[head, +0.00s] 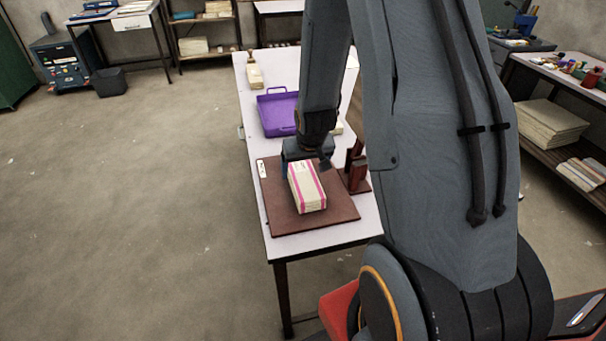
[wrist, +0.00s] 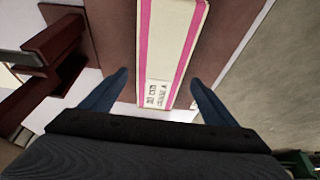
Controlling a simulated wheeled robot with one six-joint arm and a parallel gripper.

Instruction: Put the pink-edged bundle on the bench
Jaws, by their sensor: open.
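The pink-edged bundle (head: 307,187) is a cream folded block with pink stripes along its edges. It lies on a brown board on the white bench (head: 277,241). In the wrist view the bundle (wrist: 170,50) runs up from between my fingers, with a small printed label on its near end. My gripper (wrist: 158,88) is open, with one blue finger on each side of the bundle's near end and gaps between. In the head view my gripper (head: 306,158) is at the bundle's far end, partly hidden by my arm.
The brown board (head: 338,212) lies under the bundle. A dark red upright stand (head: 355,165) is close to its right. A purple tray (head: 271,118) and a cream bundle (head: 254,75) sit farther back on the bench. A small white tag (head: 262,169) lies at the board's left edge.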

